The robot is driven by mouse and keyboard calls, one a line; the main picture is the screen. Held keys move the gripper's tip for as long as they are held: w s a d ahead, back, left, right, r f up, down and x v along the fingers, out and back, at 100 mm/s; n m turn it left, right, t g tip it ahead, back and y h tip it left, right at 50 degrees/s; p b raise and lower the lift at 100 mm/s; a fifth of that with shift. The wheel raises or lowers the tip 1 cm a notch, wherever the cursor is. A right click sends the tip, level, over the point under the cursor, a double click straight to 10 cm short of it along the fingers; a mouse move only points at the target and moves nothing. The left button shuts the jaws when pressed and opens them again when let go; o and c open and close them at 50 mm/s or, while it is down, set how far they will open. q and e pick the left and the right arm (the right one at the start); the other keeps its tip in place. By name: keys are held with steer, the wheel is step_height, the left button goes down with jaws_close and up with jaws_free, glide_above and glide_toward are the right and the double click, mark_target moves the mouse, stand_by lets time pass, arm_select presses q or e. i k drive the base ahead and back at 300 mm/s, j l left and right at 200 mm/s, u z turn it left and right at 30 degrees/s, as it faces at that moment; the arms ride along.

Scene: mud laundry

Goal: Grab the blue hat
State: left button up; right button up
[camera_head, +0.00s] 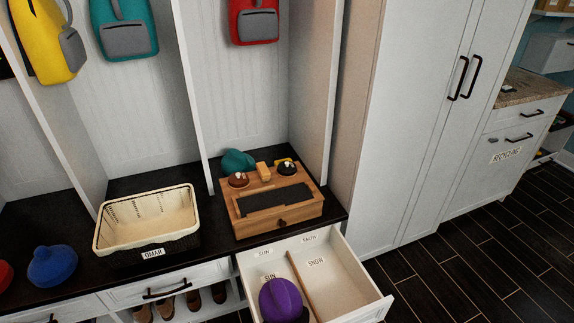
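A blue hat (52,266) with a small knob on top rests on the dark bench top at the far left. It stands apart from the basket, with clear bench between them. Neither of my grippers shows in the head view. Nothing is seen touching the blue hat.
A cream basket (118,242) stands right of the hat. A wooden box (276,222) and a teal hat (238,161) sit farther right. An open drawer (345,278) juts out below, with a purple hat (280,300) in it. A red item (5,275) is at the left edge.

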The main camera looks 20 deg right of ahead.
mark_target(50, 267)
steer(key=k+z, duration=0.15)
steer(key=z, duration=0.25)
steer(key=k+z, duration=0.2)
steer(key=z, duration=0.2)
steer(key=u, duration=1.9)
